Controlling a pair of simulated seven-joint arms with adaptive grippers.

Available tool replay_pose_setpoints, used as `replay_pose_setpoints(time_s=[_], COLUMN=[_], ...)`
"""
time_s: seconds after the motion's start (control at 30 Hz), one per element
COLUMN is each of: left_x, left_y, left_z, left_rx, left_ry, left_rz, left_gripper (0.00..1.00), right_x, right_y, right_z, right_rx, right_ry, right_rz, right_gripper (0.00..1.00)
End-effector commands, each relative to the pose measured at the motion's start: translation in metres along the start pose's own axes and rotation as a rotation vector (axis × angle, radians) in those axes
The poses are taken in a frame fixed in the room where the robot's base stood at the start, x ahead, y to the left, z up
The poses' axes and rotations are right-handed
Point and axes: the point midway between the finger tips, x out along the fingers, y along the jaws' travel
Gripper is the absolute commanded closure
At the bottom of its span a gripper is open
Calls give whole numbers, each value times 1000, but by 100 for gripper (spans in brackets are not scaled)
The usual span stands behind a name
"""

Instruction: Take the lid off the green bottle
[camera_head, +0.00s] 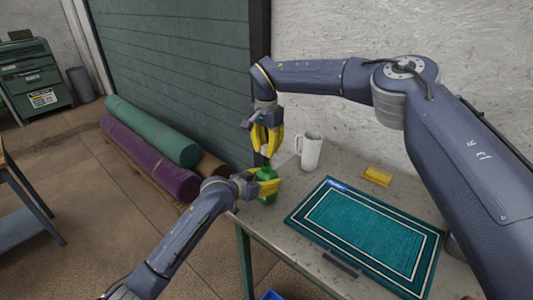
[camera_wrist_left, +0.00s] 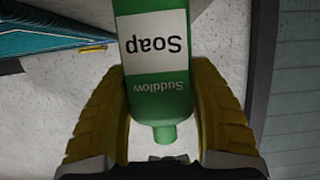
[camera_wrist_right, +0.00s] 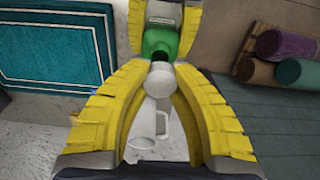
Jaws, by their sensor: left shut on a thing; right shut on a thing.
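The green bottle (camera_head: 267,190) stands upright near the table's left edge. My left gripper (camera_head: 268,182) is shut around its body from the side. In the left wrist view, the bottle (camera_wrist_left: 158,60) shows its white Soap label and a green neck that looks bare. My right gripper (camera_head: 265,152) points down just above the bottle and is shut on a pale, round lid (camera_wrist_right: 160,80). In the right wrist view, the lid sits between my right fingertips, in front of the green bottle (camera_wrist_right: 160,42). The lid looks off the neck; the size of the gap is unclear.
A white mug (camera_head: 310,152) stands right behind the bottle.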

Motion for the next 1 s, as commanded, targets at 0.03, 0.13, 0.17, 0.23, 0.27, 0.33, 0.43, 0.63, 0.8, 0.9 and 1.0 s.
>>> replay_pose_setpoints(time_s=[0.03,0.13,0.17,0.23,0.27,0.33,0.43,0.63,0.8,0.9,1.0], left_x=[0,0,0,0,0,0,0,-1,-15,-30,-48], left_y=[0,0,0,0,0,0,0,0,-1,-1,-1], left_z=[1,1,1,1,1,1,1,0,1,1,1], left_rx=[0,0,0,0,0,0,0,0,2,3,3], left_ry=[-3,-3,-3,-2,-2,-2,-1,0,0,-1,0], left_rz=[1,1,1,0,0,0,0,0,-1,-2,-1], left_gripper=[100,100,40,31,28,20,18,18,18,18,18], right_x=[0,0,0,0,0,0,0,1,1,1,1], right_y=[0,0,0,0,0,0,0,0,0,0,0], right_z=[0,0,0,0,0,0,0,0,0,0,0], right_rx=[0,0,0,0,0,0,0,0,0,0,0], right_ry=[0,0,0,0,0,0,-1,-1,-1,-1,-1], right_rz=[0,0,0,0,0,0,0,0,0,0,0], right_gripper=[100,100,100,100,100,100,100,100,100,100,100])
